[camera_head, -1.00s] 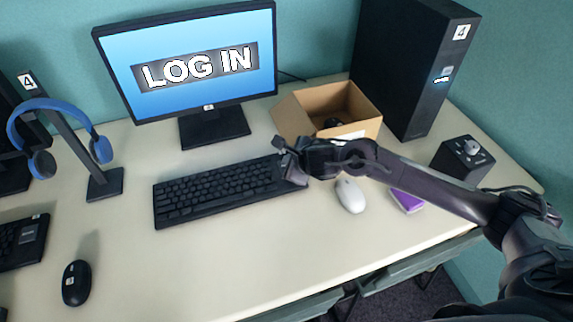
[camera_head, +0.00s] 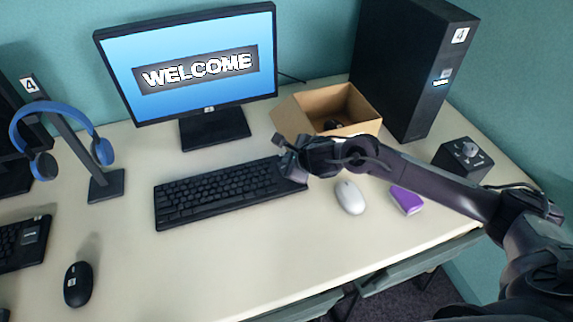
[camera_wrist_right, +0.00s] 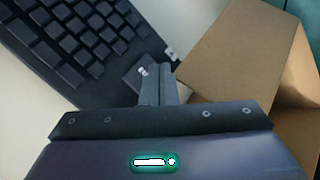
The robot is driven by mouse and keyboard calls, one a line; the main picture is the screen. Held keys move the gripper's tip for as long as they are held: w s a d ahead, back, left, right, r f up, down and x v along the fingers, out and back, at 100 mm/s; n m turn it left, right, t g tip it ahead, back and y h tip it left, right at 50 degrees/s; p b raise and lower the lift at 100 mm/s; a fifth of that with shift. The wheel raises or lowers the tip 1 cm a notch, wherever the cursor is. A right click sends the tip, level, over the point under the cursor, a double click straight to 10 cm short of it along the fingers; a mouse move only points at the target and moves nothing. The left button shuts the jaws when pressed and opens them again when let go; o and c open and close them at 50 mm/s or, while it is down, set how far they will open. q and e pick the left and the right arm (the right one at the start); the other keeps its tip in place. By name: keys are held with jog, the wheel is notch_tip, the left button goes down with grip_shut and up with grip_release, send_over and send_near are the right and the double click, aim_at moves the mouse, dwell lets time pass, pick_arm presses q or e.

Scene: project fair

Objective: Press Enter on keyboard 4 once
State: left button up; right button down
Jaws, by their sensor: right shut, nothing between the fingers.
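The black keyboard (camera_head: 215,192) lies on the desk in front of the monitor. Its keys also show in the right wrist view (camera_wrist_right: 70,40). My right gripper (camera_head: 283,150) is shut and empty, over the keyboard's right end. In the right wrist view its closed fingertips (camera_wrist_right: 160,75) point down at the keyboard's edge, beside a small dark block with a white mark (camera_wrist_right: 142,71). I cannot tell whether the tips touch a key. The monitor (camera_head: 190,95) shows the word WELCOME. My left gripper is not in view.
An open cardboard box (camera_head: 318,108) stands close behind my right gripper. A black tower marked 4 (camera_head: 415,70), a dark knob box (camera_head: 463,155), a white mouse (camera_head: 350,197) and a purple block (camera_head: 406,200) are at the right. A headphone stand (camera_head: 104,186) is at the left.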

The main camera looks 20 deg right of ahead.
jog(key=shift+r+p, duration=1.7)
jog(key=shift+r, duration=0.85)
jog(key=shift+f, duration=0.1)
